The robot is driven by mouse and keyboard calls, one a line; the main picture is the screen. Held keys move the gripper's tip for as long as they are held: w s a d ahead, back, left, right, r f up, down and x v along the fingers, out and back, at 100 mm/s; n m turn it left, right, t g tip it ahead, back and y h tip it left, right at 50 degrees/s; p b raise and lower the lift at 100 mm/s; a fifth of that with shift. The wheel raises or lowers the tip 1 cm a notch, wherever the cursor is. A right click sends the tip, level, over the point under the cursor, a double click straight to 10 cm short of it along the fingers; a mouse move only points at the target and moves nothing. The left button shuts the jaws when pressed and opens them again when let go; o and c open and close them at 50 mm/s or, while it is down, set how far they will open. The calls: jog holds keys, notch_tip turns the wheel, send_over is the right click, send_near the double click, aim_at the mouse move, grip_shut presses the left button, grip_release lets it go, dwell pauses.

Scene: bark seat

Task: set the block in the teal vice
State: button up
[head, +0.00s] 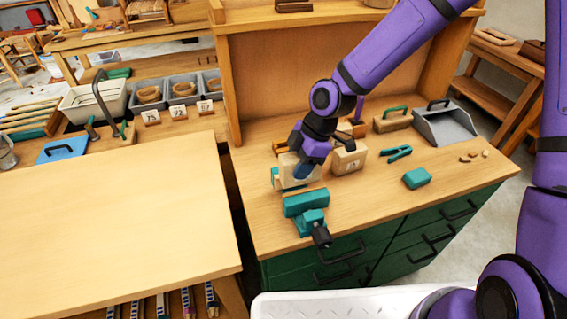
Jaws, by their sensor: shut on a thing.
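The teal vice (306,203) stands near the front left of the right-hand bench, with its dark screw end (321,236) facing the front edge. My gripper (304,172) points down just behind the vice's front teal part. It is shut on a pale wooden block (287,162), which it partly hides. Teal shows at the block's left side and lower edge. I cannot tell whether the block touches the vice or hangs above it.
A teal block (417,178), teal clamp (397,153), teal-handled wooden tool (393,121) and grey dustpan (446,124) lie farther right. The left table (110,215) is bare.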

jog(key=shift+w+d+f, duration=0.1)
jog(key=shift+f, duration=0.3)
jog(key=shift+f, duration=0.1)
jog(key=shift+f, duration=0.35)
jog(key=shift+f, duration=0.15)
jog(key=o, duration=1)
jog(key=shift+o, duration=0.2)
